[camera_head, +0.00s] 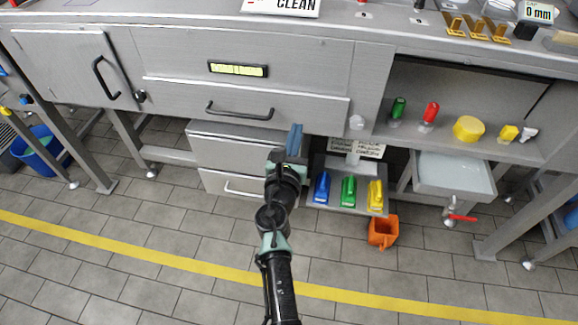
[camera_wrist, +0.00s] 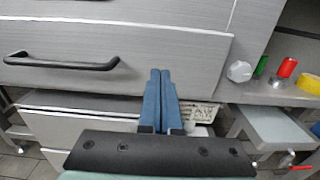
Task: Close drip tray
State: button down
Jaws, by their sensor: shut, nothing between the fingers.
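The wide grey drawer front (camera_head: 300,109) with a black bar handle (camera_head: 240,112) is probably the drip tray, below the panel with the yellow label. In the wrist view the drawer front (camera_wrist: 200,55) seems to stand slightly proud of the panel above; how far is unclear. Its handle (camera_wrist: 62,63) is left of my fingers there. My gripper (camera_head: 296,130) is in front of the drawer's lower right part, its blue fingers together and empty. In the wrist view the fingertips (camera_wrist: 160,73) overlap the drawer front; contact cannot be told.
A lower grey drawer unit (camera_head: 232,149) stands beneath. A small shelf (camera_head: 376,206) with blue, green and yellow scoops and an orange container (camera_head: 383,232) are right of my arm. A grey basin (camera_head: 453,175) with a red-handled valve is further right. The tiled floor in front is mostly clear.

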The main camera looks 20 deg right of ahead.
jog(key=p+v, duration=0.2)
jog(key=v, duration=0.7)
jog(key=shift+s+a, duration=0.15)
jog(key=shift+f, duration=0.1)
